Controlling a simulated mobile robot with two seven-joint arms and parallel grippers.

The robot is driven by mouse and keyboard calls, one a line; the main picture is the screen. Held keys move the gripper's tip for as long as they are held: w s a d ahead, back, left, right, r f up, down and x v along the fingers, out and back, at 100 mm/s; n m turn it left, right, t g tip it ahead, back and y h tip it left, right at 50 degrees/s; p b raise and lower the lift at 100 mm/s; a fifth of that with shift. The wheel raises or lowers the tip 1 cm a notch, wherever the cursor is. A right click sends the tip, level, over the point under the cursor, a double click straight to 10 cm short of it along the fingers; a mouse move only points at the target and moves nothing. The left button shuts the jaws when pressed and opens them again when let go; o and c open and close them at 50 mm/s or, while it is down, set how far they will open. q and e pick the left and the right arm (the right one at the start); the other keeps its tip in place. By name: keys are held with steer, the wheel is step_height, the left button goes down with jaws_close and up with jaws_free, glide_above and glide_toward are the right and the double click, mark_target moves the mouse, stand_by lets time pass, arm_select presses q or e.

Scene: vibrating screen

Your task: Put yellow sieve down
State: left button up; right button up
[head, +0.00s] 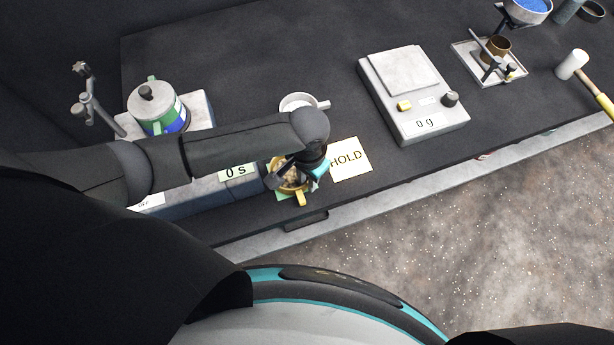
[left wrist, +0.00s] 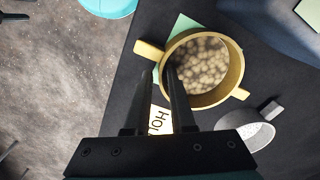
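The yellow sieve (head: 302,198) is a round pot with two side lugs, full of round pale pieces. It appears to sit upright on a green pad (head: 283,195) at the table's front. In the left wrist view the sieve (left wrist: 237,68) and a corner of the pad (left wrist: 182,25) show clearly. My left gripper (head: 296,170) is over the sieve in the head view. In the left wrist view its fingers (left wrist: 159,72) are apart, with a gap between the tips, at the sieve's near rim; one tip overlaps the rim. Contact is unclear. My right gripper is not in view.
A HOLD card (head: 352,165) lies right of the sieve. A white cup (head: 296,101) stands behind. A blue-grey machine reading 0 s (head: 205,200) is to the left, with a green-white pot (head: 158,110) beyond. A scale reading 0 g (head: 405,70) stands right. The table edge is close in front.

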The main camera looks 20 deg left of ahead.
arm_select(q)
steer(key=shift+o, duration=0.5)
steer(key=shift+r, duration=0.1)
steer(key=shift+r, duration=0.2)
step_height(320, 180, up, 12)
steer(key=p, duration=0.2)
steer(key=shift+f, duration=0.1)
